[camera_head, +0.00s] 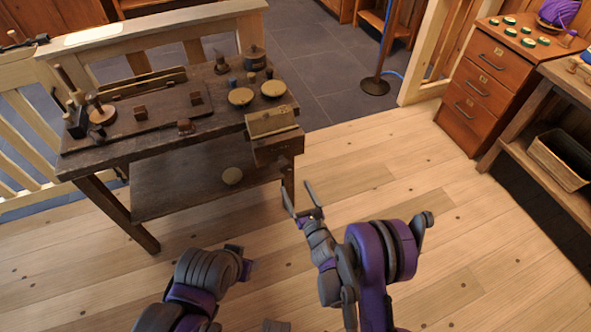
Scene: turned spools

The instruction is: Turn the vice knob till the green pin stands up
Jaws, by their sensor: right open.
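The vice (272,122) is a block with a tan top at the right end of the dark workbench (150,165). A small dark part (283,161) shows low on its front; I cannot tell for sure that it is the knob. I cannot make out a green pin. My right gripper (299,188) is open and empty, its two thin fingers spread and pointing up toward the bench. It appears in front of and below the vice, apart from it. Of my left arm, only thick links show at the bottom; its fingers are not seen.
The bench top holds two round tan discs (241,97) (273,88), a dark board with small blocks and several turned pieces. A drawer cabinet (488,85) stands at right. The wooden floor between is clear.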

